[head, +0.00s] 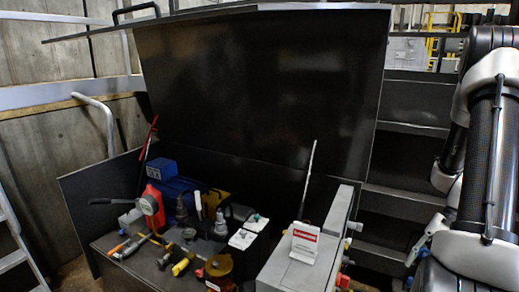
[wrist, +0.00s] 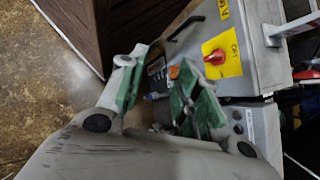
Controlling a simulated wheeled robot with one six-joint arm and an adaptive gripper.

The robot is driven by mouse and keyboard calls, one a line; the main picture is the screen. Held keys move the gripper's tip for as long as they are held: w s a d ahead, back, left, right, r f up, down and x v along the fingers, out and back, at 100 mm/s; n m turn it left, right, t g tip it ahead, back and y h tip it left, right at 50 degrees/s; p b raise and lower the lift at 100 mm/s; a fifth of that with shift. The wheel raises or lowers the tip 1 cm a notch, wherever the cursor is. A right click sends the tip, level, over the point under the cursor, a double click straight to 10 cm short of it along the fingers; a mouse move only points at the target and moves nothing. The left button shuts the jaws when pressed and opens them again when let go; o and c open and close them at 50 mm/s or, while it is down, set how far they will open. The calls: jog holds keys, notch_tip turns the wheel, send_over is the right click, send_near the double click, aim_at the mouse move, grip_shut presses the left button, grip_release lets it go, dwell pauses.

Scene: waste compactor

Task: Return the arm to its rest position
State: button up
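My gripper (wrist: 162,64) shows in the wrist view with its two green-padded fingers apart. I see nothing held between them; a grey control cabinet (wrist: 250,45) with a red rotary switch on a yellow plate lies behind and to the right of the fingers. In the head view my arm (head: 485,150) stands folded along the right edge, beside the open metal chest. My gripper cannot be made out clearly there.
The dark chest (head: 255,90) has its lid raised. A ladder (head: 20,250) stands at left. In the wrist view, bare floor (wrist: 35,85) lies at left beside a brown box (wrist: 130,25).

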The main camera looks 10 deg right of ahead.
jog(key=s+a+r+n+t+h, duration=0.2)
jog(key=a+r+n+t+h, duration=0.1)
jog(key=r, duration=1)
jog(key=s+a+r+n+t+h, duration=0.2)
jog(key=a+r+n+t+h, duration=0.2)
jog(key=r, duration=0.9)
jog(key=a+n+h, duration=0.1)
jog(key=a+n, duration=0.2)
jog(key=a, duration=0.1)
jog(key=shift+a, duration=0.4)
